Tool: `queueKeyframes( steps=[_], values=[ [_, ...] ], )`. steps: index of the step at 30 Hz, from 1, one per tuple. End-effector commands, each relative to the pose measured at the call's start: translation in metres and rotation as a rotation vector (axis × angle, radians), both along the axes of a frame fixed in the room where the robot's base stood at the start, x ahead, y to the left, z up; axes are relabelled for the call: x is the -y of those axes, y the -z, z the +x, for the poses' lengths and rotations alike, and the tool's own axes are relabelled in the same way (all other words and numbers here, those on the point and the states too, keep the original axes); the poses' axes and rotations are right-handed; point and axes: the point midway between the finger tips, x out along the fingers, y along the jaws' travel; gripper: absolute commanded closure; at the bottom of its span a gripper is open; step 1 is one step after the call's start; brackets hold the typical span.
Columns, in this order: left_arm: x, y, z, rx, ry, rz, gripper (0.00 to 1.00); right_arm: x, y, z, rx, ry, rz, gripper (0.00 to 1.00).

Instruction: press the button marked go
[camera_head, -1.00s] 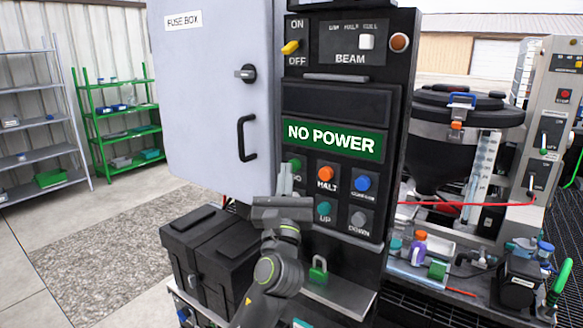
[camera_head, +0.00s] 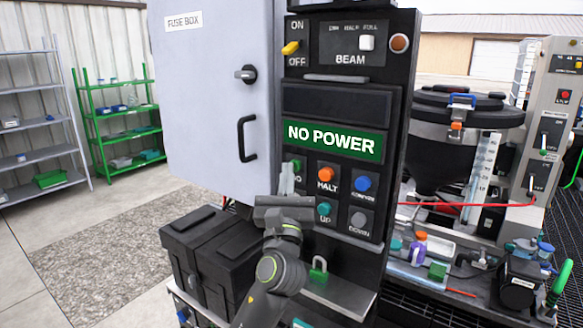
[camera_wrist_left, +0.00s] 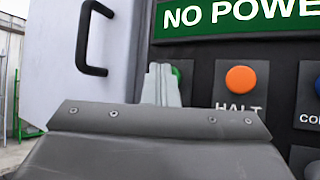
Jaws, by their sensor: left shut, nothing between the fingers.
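The green go button (camera_head: 297,165) is on the black control panel (camera_head: 332,265), below the green "NO POWER" sign (camera_head: 333,139). It is partly hidden behind my left gripper (camera_head: 286,176). In the left wrist view a sliver of green (camera_wrist_left: 176,73) shows beside the fingertips (camera_wrist_left: 160,72). The left fingers are shut with nothing between them and point at the panel at the go button. I cannot tell whether they touch it. The orange halt button (camera_head: 326,174) is just right of it and also shows in the left wrist view (camera_wrist_left: 240,80). My right gripper is not in view.
A blue button (camera_head: 362,183), a teal up button (camera_head: 324,208) and a grey down button (camera_head: 359,219) are close by. The fuse box door (camera_head: 205,100) with its black handle (camera_head: 246,138) stands left of the fingers. A green padlock (camera_head: 318,270) hangs below.

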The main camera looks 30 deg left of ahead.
Motion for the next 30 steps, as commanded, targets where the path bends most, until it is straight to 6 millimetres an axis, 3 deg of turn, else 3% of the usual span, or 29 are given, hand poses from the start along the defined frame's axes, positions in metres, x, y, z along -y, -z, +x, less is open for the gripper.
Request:
queueKeyframes(
  steps=[10,21,30],
  values=[
    [-0.001,0.0,-0.018,-0.002,0.0,-0.001,1.0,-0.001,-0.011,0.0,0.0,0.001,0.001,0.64],
    [-0.002,0.0,-0.021,-0.001,0.0,0.0,1.0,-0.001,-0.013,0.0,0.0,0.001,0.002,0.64],
    [-0.004,-0.001,-0.049,-0.003,0.0,-0.001,1.0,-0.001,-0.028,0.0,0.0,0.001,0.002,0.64]
  ],
)
